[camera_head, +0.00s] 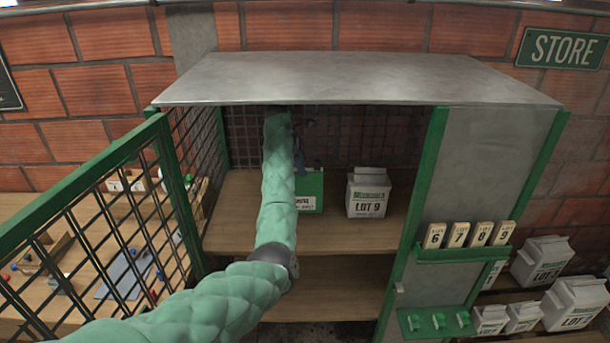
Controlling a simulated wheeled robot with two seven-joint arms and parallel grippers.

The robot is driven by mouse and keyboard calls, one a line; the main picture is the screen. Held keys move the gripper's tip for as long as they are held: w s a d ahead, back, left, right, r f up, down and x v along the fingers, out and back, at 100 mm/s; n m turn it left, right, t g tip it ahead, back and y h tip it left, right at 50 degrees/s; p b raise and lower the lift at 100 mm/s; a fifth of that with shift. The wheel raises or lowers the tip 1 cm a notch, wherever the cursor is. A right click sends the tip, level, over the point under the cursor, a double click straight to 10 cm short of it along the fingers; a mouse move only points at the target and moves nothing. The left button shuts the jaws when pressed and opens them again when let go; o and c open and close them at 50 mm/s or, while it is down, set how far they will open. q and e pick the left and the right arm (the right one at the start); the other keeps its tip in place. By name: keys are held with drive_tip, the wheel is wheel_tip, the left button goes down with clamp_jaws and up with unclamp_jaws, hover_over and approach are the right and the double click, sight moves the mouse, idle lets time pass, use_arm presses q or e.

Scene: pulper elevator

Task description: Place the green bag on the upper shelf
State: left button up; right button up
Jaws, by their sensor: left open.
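The green bag (312,187) with a white label stands on the upper shelf (340,233) inside the cabinet. My green-sleeved left arm reaches into the cabinet from the lower left and hides the bag's left part. My left gripper (299,160) is mostly hidden behind the sleeve. A small bluish part of it shows at the top of the bag, and its jaws are open. I cannot tell whether it touches the bag. My right gripper is not in view.
A white LOT 9 bag (367,194) stands right of the green bag. The lower shelf (325,300) looks bare where visible. An open green mesh door (130,215) is at left. Numbered tags (468,235) sit on the right panel, with several white bags beyond.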

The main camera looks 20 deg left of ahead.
use_arm(q)
drive_tip(key=shift+b+v, duration=0.5)
drive_tip(key=shift+v, duration=0.45)
drive_tip(key=shift+a+r+p, duration=0.15)
drive_tip(key=shift+r+p, duration=0.55)
drive_tip(key=shift+p, duration=0.05)
drive_tip(key=shift+a+r+p, duration=0.2)
drive_tip(key=shift+r+p, duration=0.1)
drive_tip(key=shift+r, duration=0.05)
drive_tip(key=shift+p+v, duration=0.85)
drive_tip(key=shift+v, duration=0.1)
drive_tip(key=shift+s+a+r, duration=0.15)
drive_tip(key=shift+r, duration=0.05)
drive_tip(key=shift+r+p, duration=0.15)
drive_tip(key=shift+p, duration=0.25)
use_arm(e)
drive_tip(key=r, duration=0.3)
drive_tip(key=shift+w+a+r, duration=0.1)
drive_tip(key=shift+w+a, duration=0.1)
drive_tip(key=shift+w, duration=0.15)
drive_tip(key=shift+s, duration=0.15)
